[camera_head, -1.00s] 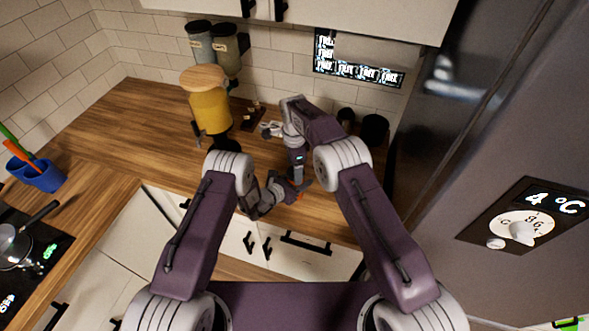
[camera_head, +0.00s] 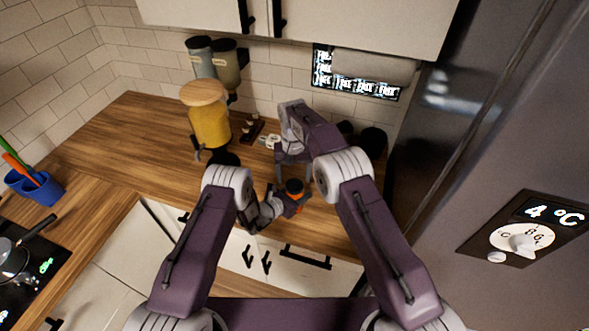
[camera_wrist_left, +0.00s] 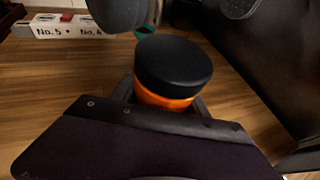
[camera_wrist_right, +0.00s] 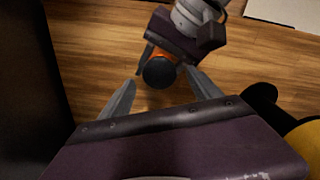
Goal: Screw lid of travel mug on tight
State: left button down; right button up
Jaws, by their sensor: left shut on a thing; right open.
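The travel mug has an orange body (camera_wrist_left: 163,97) and a black lid (camera_wrist_left: 173,64); the lid sits on top of the mug. In the head view the mug (camera_head: 294,194) stands near the counter's front edge. My left gripper (camera_head: 291,203) is shut around the orange body, below the lid. In the right wrist view the black lid (camera_wrist_right: 159,72) is beyond the fingertips, between their lines. My right gripper (camera_wrist_right: 158,88) is open and empty, above and apart from the lid. I cannot tell how tightly the lid sits.
A yellow dispenser with a wooden top (camera_head: 209,120) stands at the back left of the wooden counter (camera_head: 130,135). The tall fridge (camera_head: 480,150) bounds the right side. Dark canisters (camera_head: 373,142) stand at the back right.

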aim_at(294, 185)
jog(key=n, duration=0.6)
jog(key=shift+r+n, duration=0.15)
jog(key=shift+n, duration=0.25)
jog(key=n, duration=0.6)
jog(key=shift+r+n, duration=0.25)
jog(key=shift+n, duration=0.15)
jog(key=n, duration=0.2)
jog(key=shift+r+n, duration=0.1)
jog(key=shift+n, duration=0.3)
jog(key=n, duration=0.4)
jog(key=shift+r+n, duration=0.25)
jog(key=shift+n, duration=0.15)
jog(key=shift+d+r+n, duration=0.1)
jog(key=shift+r+n, duration=0.05)
jog(key=shift+n, duration=0.45)
jog(key=shift+w+r+n, duration=0.2)
jog(key=shift+r+n, duration=0.1)
jog(key=shift+r, duration=0.15)
jog(key=shift+f, duration=4.05)
